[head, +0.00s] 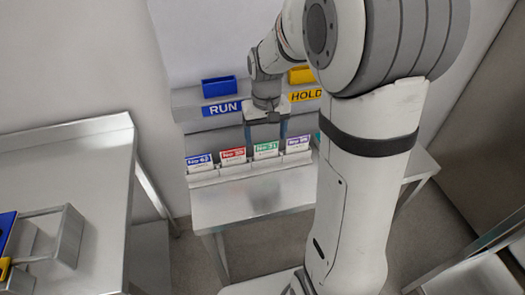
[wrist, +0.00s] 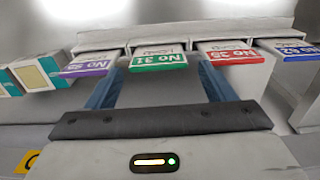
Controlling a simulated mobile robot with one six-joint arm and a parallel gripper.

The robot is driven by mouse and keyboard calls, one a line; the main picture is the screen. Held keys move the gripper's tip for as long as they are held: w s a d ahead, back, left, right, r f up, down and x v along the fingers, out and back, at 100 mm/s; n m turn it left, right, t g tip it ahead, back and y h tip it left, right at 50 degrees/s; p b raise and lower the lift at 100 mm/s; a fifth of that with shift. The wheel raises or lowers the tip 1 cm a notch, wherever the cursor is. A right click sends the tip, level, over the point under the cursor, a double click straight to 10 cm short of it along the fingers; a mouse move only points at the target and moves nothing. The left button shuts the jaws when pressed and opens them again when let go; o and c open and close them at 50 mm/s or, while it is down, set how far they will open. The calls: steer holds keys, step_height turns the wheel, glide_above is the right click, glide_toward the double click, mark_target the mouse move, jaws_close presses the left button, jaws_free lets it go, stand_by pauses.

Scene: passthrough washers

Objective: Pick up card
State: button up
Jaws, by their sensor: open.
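Several cards stand in a row in a pale rack (head: 250,171) on the metal table. From left in the head view they are a blue No 62 card (head: 199,162), a red No 35 card (head: 233,156), a green No 31 card (head: 266,150) and a purple card (head: 298,144), whose number is hard to read. My gripper (head: 266,138) is open and empty above the rack, near the green card. In the wrist view my gripper (wrist: 158,72) has its two bluish fingers spread, with the green card (wrist: 158,61) showing between them, beyond the tips. Whether they touch is unclear.
Behind the rack are a blue RUN label (head: 222,108) and a yellow HOLD label (head: 306,95), with a blue bin (head: 219,87) and a yellow bin (head: 301,75) above. Small boxes (wrist: 38,74) sit beside the purple card. The table front (head: 245,203) is clear.

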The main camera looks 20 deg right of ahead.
mark_target(266, 142)
step_height(266, 142, down, 6)
steer(key=shift+w+d+r, duration=0.1)
steer(key=shift+w+d, duration=0.05)
steer(key=shift+c, duration=0.6)
steer(key=c, duration=0.6)
